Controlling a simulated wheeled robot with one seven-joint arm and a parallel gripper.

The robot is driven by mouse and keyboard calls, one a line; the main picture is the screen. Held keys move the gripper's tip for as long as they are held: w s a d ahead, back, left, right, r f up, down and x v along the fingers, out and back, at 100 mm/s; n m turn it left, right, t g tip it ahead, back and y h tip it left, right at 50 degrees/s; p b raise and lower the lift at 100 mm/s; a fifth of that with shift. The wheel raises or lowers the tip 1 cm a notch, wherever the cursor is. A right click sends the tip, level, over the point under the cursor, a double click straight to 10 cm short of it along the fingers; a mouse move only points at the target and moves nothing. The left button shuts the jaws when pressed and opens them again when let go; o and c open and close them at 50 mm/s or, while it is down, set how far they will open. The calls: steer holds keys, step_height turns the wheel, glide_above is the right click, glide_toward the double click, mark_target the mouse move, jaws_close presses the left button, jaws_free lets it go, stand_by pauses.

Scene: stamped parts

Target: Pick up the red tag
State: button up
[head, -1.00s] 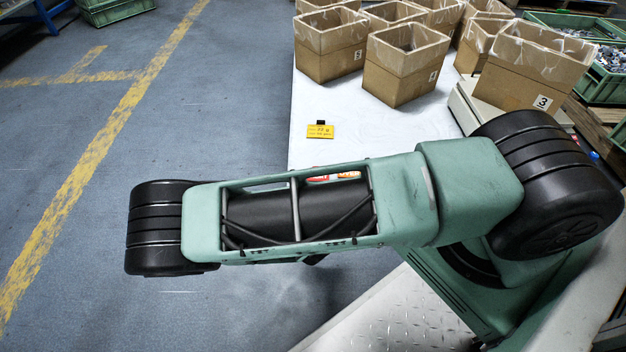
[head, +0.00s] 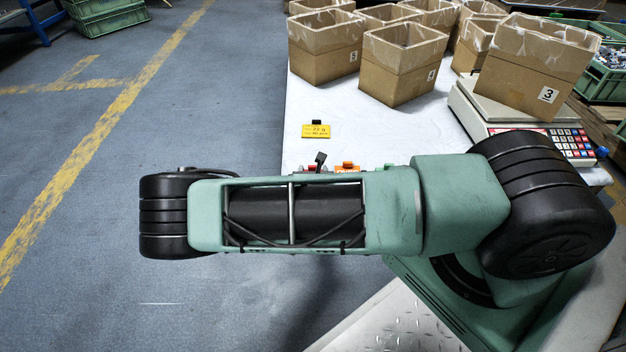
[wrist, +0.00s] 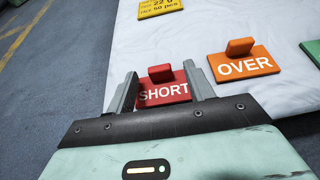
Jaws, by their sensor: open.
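The red tag (wrist: 162,92), lettered SHORT with a raised red grip block on top, lies on the white table in the wrist view. My gripper (wrist: 161,84) is open, with its two grey fingers on either side of the tag in that view. The tag's lower edge is hidden behind the gripper body. I cannot tell how far the fingertips are above the table. In the head view my arm hides most of the tag, and only a small bit of red shows beyond it.
An orange OVER tag (wrist: 244,63) lies right of the red one, a green tag (wrist: 312,50) farther right. A yellow tag (head: 316,131) lies farther back. Several cardboard boxes (head: 404,75) and a scale (head: 510,115) stand on the white table (head: 350,135). The floor (head: 190,110) is clear.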

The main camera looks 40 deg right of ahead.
steer(key=shift+w+d+f, duration=0.2)
steer(key=shift+w+d, duration=0.05)
steer(key=shift+w, duration=0.15)
steer(key=c, duration=1)
steer(key=shift+c, duration=0.2)
steer(key=shift+r, duration=0.1)
step_height(320, 180, up, 10)
steer(key=p, duration=0.7)
steer(key=shift+p, duration=0.3)
